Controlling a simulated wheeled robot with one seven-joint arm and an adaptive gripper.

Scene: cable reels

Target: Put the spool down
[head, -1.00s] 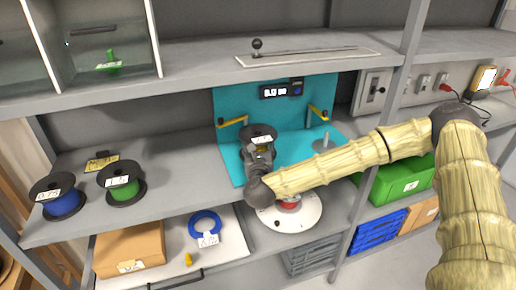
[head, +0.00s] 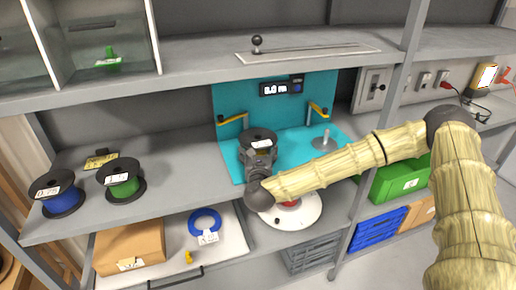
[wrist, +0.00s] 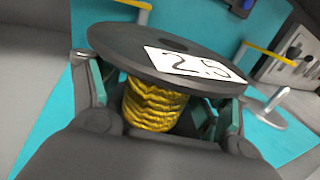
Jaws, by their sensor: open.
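The spool (head: 257,137) has dark flanges, yellow wire and a white label reading 2.5 in the wrist view (wrist: 155,105). My gripper (head: 259,156) is open. In the wrist view its fingers (wrist: 160,112) stand on both sides of the yellow winding, below the top flange. The spool's bottom flange and its contact with the surface are hidden by my gripper.
A blue spool (head: 62,201) and a green spool (head: 123,186) stand on the shelf (head: 185,185) to the left. Yellow-tipped arms and a grey upright pin on a disc (head: 324,144) flank the station. An upper shelf (head: 190,85) overhangs it.

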